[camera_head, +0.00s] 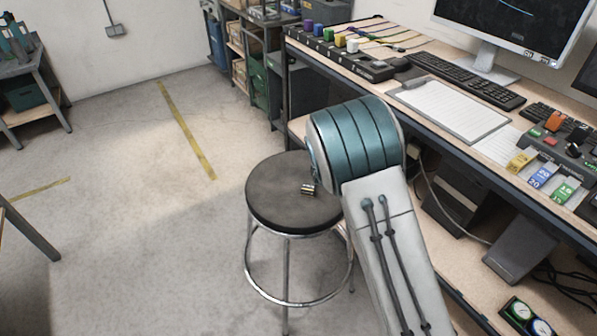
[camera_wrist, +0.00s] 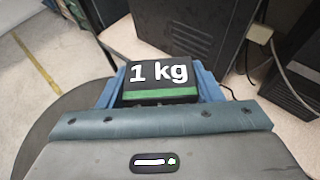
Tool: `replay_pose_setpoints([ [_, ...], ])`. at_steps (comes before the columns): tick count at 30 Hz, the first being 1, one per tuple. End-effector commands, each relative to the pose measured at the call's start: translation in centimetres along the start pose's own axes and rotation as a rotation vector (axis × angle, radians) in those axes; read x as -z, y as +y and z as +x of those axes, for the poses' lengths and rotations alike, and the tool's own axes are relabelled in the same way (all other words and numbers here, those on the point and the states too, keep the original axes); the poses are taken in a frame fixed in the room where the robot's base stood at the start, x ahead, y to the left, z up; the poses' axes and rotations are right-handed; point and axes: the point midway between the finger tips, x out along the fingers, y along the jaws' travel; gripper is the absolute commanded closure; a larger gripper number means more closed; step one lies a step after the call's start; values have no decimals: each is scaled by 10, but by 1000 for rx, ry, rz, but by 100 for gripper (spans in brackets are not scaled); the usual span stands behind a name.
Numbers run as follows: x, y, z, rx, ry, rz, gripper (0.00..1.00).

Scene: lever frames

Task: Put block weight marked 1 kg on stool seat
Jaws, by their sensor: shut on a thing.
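The block weight marked 1 kg (camera_wrist: 160,75) is black with a green band and white lettering. My gripper (camera_wrist: 160,88) is shut on it, with blue fingers at its left and right sides in the wrist view. The round dark stool seat (camera_head: 275,205) stands in front of the bench. Its curved edge also shows at the left of the wrist view (camera_wrist: 48,118). My arm covers the seat's right side in the head view and hides the gripper and block. I cannot tell the gap between block and seat.
A small brass-and-black object (camera_head: 308,189) shows at the seat, beside my arm. The bench (camera_head: 335,72) on the right holds a keyboard (camera_head: 470,82), clipboard (camera_head: 452,108) and several coloured blocks (camera_head: 541,174). Dark boxes stand beneath it. The floor left of the stool is clear.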

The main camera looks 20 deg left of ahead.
Motion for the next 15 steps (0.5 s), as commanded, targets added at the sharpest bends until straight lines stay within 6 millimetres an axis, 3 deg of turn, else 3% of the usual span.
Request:
replay_pose_setpoints([
  [1, -15, 10, -4, -12, -6, -5, 99],
  [6, -26, 31, -6, -36, -8, -16, 99],
  [11, -27, 42, -6, -47, -8, -21, 99],
  [15, -17, 60, -5, -52, -7, -24, 99],
])
